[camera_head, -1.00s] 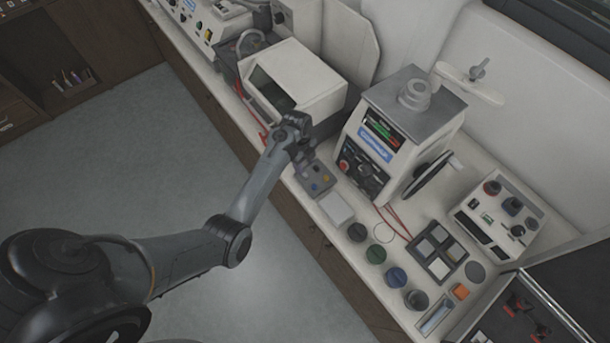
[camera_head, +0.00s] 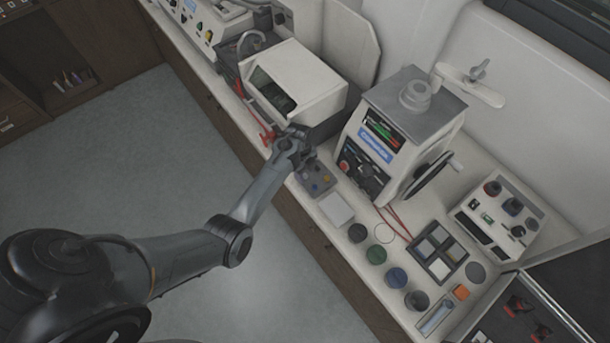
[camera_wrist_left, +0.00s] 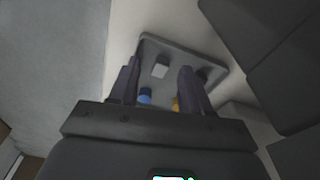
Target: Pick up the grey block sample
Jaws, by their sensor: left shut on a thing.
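The grey block sample (camera_wrist_left: 160,70) is small and pale and shows between my left fingers in the left wrist view, above a flat grey tray (camera_wrist_left: 179,49). My left gripper (camera_head: 304,163) is at the tray's far left part in the head view and hides the block there. The gripper is shut on the block; its contact faces are not clear. A blue sample (camera_wrist_left: 145,95) and a yellow sample (camera_wrist_left: 175,104) show on the tray, partly hidden by the gripper. A dark sample (camera_wrist_left: 204,75) is beside the right finger. My right gripper is not in view.
The mounting press (camera_head: 397,130) stands right of the tray, and a white box-shaped machine (camera_head: 310,80) stands behind my left gripper. A white pad (camera_head: 336,209) and several jars (camera_head: 376,254) line the bench front. The floor in front is clear.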

